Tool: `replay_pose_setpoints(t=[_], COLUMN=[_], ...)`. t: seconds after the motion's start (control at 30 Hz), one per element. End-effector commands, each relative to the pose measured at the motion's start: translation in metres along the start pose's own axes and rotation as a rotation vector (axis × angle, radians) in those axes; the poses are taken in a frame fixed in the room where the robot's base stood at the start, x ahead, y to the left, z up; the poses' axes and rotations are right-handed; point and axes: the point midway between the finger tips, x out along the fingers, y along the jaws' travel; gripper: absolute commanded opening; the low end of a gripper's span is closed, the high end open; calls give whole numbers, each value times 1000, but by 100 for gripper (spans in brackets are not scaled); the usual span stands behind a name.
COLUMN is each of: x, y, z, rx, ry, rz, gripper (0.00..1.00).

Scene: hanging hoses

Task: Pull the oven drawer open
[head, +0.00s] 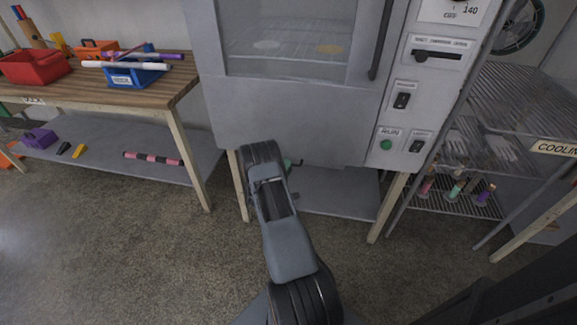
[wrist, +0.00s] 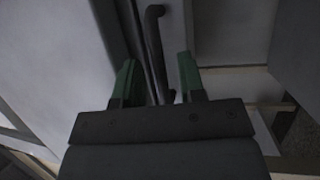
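The grey oven (head: 290,115) stands on a wooden-legged table in the head view, with a window and a dark upright handle (head: 381,40) on its door. I cannot make out a separate drawer front; my arm covers part of the oven's lower edge. My gripper shows as a green fingertip (head: 290,163) by that lower edge, mostly hidden behind my arm. In the wrist view my gripper (wrist: 158,72) has its two green fingers apart. A dark bar handle with a bent end (wrist: 155,42) runs between them in the picture. I cannot tell whether they touch it.
A control panel with a green RUN button (head: 386,145) is at the oven's right. A wire rack (head: 460,200) with small coloured items stands further right. A wooden workbench (head: 165,92) with a red bin (head: 35,68) and a blue bin (head: 135,78) is at left. The floor in front is clear.

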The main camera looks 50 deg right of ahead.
Motion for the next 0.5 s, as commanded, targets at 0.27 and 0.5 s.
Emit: replay_pose_setpoints(t=[0.27, 0.5], x=[16, 16], y=[0, 0], z=[0, 0], rx=[-1, -1], ry=[0, 0], rz=[0, 0], gripper=[37, 37])
